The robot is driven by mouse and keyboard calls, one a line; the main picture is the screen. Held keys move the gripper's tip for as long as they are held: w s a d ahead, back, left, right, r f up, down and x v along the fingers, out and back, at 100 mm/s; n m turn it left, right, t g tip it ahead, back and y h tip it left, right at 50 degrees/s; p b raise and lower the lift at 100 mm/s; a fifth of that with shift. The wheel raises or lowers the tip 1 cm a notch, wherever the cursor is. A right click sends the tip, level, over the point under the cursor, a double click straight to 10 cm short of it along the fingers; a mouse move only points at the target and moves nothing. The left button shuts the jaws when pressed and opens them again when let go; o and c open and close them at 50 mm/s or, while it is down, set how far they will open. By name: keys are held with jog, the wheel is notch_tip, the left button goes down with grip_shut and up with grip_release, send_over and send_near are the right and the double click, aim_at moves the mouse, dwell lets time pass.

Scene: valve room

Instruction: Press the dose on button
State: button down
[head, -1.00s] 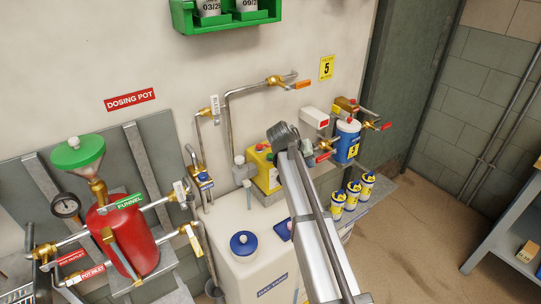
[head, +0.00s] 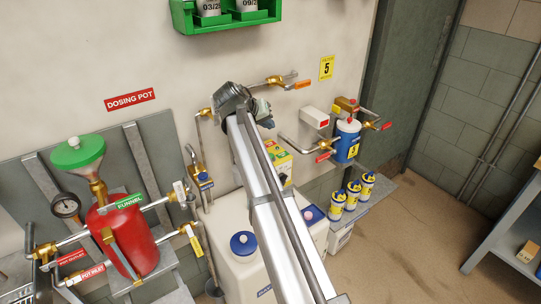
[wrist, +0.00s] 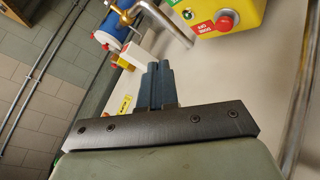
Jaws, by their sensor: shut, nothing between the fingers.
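The dosing control box is yellow. In the wrist view the box (wrist: 236,10) is at the top right, with a red button (wrist: 225,22) on a red label and part of a green label beside it. The small lettering is hard to read, and the box's upper part is cut off by the frame. In the head view the box (head: 288,166) is mostly hidden behind my arm. My gripper (head: 265,113) is up near the wall, above the box in the picture. Its closed, empty fingers also show in the wrist view (wrist: 158,70), apart from the box.
A pipe with an orange-handled valve (head: 302,85) runs along the wall near my gripper. A blue canister (head: 347,142) with red-handled valves is to the right. A white tank (head: 230,215) stands below. The red dosing pot (head: 125,240) is at left.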

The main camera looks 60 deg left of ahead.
jog(key=shift+f, duration=4.4)
jog(key=shift+f, duration=0.15)
jog(key=shift+f, duration=0.3)
jog(key=shift+f, duration=0.55)
jog(key=shift+r, duration=1)
jog(key=shift+r, duration=2.5)
